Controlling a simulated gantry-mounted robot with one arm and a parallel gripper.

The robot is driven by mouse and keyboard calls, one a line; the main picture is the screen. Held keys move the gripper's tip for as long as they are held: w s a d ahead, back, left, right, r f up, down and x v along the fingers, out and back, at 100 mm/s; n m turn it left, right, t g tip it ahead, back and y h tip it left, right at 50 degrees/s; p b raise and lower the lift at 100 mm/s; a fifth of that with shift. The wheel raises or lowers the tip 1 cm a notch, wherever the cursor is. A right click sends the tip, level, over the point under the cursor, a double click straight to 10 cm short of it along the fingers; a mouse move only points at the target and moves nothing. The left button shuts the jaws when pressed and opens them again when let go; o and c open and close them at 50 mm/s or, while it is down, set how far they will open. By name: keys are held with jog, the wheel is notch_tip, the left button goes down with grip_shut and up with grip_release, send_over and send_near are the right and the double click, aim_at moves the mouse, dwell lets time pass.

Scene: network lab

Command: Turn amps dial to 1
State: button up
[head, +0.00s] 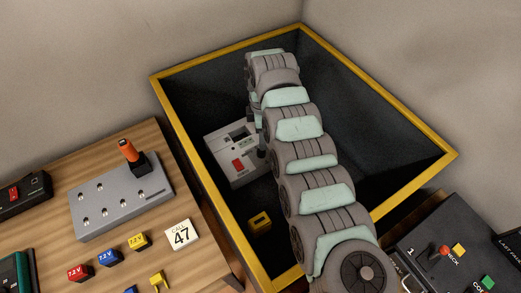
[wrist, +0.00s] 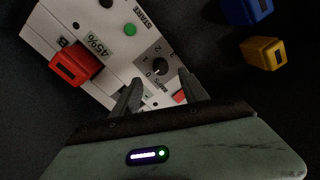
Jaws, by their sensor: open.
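The amps dial (wrist: 159,68) is a small black knob on a grey square plate with numerals around it. It sits on a pale charger-like box (wrist: 112,50), which also shows in the head view (head: 220,140) inside the yellow-rimmed bin. I cannot tell which numeral the knob points to. My gripper (wrist: 160,84) is open in the wrist view, its two dark fingers apart and just below the dial. Nothing is between the fingertips except the box's face, and I cannot tell if they touch it. In the head view my arm hides part of the box and the dial.
A red block (wrist: 76,66) sits in the box beside a 45% label and a green button (wrist: 130,30). A yellow block (wrist: 264,53) and a blue block (wrist: 250,8) lie apart on the dark floor. The bin's yellow rim (head: 200,205) surrounds the box.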

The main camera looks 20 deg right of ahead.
aim_at(261, 153)
jog(key=f+b, duration=0.2)
jog(key=f, duration=0.5)
jog(key=shift+s+f, duration=0.2)
jog(key=shift+c, duration=0.4)
grip_shut()
